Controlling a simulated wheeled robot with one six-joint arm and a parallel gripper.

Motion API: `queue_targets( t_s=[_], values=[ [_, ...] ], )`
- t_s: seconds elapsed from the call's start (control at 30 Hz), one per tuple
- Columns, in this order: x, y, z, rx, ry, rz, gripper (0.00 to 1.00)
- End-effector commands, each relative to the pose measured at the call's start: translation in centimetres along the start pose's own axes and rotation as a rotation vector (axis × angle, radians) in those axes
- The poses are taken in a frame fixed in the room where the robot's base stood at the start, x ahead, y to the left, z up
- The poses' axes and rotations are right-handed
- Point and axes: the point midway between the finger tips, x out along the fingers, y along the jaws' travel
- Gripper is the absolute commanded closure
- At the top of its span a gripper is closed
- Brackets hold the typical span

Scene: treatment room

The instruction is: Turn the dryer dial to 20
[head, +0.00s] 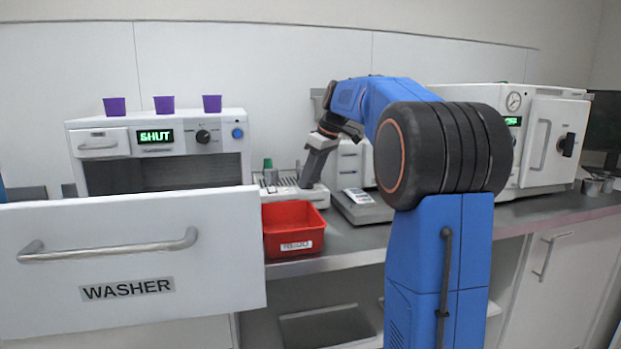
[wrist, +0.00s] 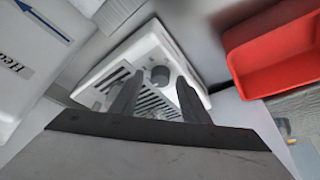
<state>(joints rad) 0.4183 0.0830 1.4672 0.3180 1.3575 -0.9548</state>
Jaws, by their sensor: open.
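The dryer appears to be the low white slotted unit (wrist: 168,100) in the wrist view. It also shows in the head view (head: 288,193), partly hidden behind my gripper. A dark round dial (wrist: 160,75) sits on the unit's top face. My gripper (wrist: 159,78) is open and empty, with its two dark fingers on either side of the dial in the picture. I cannot tell whether they touch it or are above it. In the head view my gripper (head: 310,182) points down over the unit. The dial's setting and marks are too small to read.
A red bin (head: 292,252) stands in front of the unit. The pulled-out washer front (head: 130,265) is at the left, below a white machine reading "SHUT" (head: 90,132). A small scale (head: 360,207) is to the right. A white autoclave-like machine (head: 535,180) stands far right.

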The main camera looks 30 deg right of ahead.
Motion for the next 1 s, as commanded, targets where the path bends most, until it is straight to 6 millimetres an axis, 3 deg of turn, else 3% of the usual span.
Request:
queue_targets(
  t_s=[0.13, 0.3, 0.67, 1.0],
  values=[
    [-0.02, 0.00, -0.01, 0.000, 0.000, 0.000, 0.60],
    [-0.03, 0.00, -0.01, 0.000, 0.000, 0.000, 0.98],
    [-0.09, -0.05, -0.04, 0.038, 0.001, 0.018, 0.98],
    [-0.08, -0.32, -0.10, 0.247, 0.001, 0.104, 0.98]
  ],
)
